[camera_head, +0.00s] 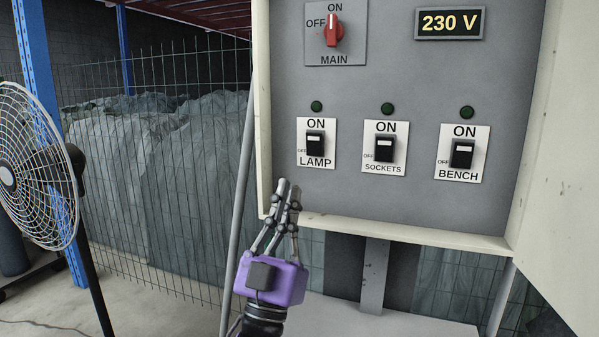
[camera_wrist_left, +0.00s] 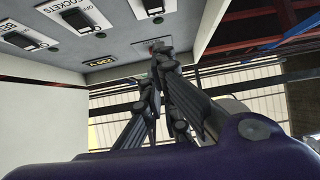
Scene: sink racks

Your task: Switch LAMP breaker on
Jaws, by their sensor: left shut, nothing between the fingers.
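The LAMP breaker (camera_head: 315,143) is a black rocker on a white plate, leftmost in the row on the grey panel. ON is printed above it and OFF at its lower left. The round indicator (camera_head: 316,106) above it is dark green and looks unlit. I cannot tell the rocker's position for sure. My left gripper (camera_head: 288,186) is shut and empty, fingers pointing up, just below and left of the LAMP plate, apart from the rocker in the picture. In the left wrist view its fingers (camera_wrist_left: 158,62) are together, with the LAMP breaker (camera_wrist_left: 152,6) at the top edge. My right gripper is out of view.
The SOCKETS breaker (camera_head: 385,148) and BENCH breaker (camera_head: 462,153) sit to the right. The red MAIN knob (camera_head: 333,30) stands upright, and a display (camera_head: 450,23) reads 230 V. The cabinet's raised rim (camera_head: 400,233) and open door (camera_head: 560,150) border the panel. A fan (camera_head: 38,165) stands left.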

